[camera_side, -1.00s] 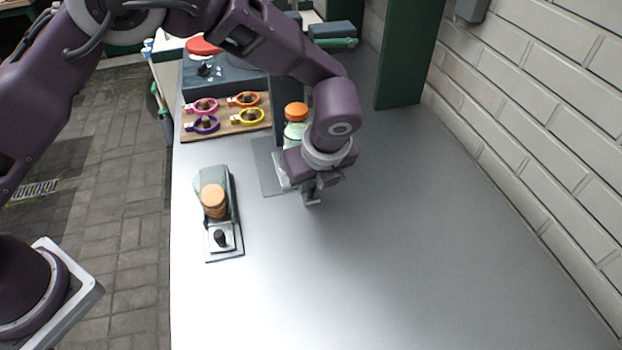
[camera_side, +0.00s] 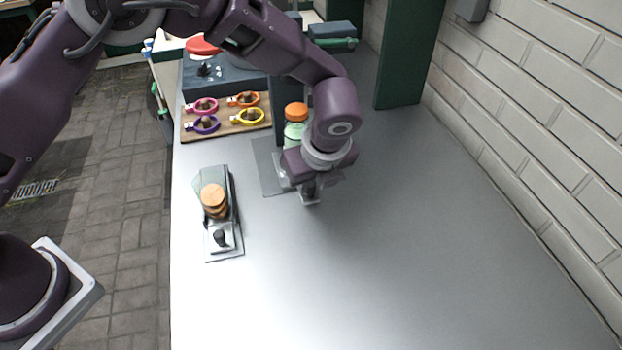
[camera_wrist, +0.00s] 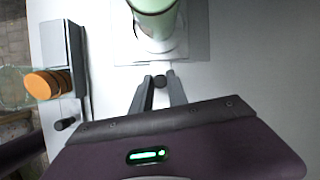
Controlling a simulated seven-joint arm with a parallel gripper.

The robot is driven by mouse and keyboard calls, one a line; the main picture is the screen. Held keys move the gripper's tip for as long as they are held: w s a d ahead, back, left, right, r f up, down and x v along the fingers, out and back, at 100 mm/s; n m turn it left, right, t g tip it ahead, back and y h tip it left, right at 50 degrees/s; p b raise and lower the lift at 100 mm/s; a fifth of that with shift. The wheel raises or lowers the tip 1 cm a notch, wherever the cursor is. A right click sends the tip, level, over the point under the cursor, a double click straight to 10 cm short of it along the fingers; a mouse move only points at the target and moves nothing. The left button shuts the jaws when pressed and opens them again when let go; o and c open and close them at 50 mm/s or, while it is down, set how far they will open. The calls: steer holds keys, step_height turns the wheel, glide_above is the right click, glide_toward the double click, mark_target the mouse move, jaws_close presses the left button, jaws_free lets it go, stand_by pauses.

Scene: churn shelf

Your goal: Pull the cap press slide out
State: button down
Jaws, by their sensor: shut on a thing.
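The cap press has a grey base plate (camera_side: 265,168) and a dark upright column in the side view. A light-coloured slide (camera_wrist: 165,50) sits on the plate in the wrist view, with a dark round knob (camera_wrist: 160,81) at its near end. A pale green jar (camera_side: 294,132) with an orange lid (camera_side: 296,111) stands on the slide; its lower part also shows in the wrist view (camera_wrist: 153,6). My gripper (camera_wrist: 160,84) is shut on the knob, one finger on each side. In the side view my gripper (camera_side: 309,190) hides the knob and much of the slide.
A cap holder (camera_side: 226,248) with stacked orange caps (camera_side: 213,196) and a black knob stands at the left edge. A wooden board (camera_side: 222,128) with several coloured rings lies behind. The counter (camera_side: 400,240) is clear in front and right, up to the brick wall.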

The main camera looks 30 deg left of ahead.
steer(key=shift+r, duration=0.1)
steer(key=s+d, duration=0.8)
steer(key=shift+d, duration=0.2)
steer(key=c, duration=1.3)
jaws_free()
steer(key=shift+s, duration=0.1)
steer(key=v, duration=0.7)
steer(key=shift+a, duration=0.1)
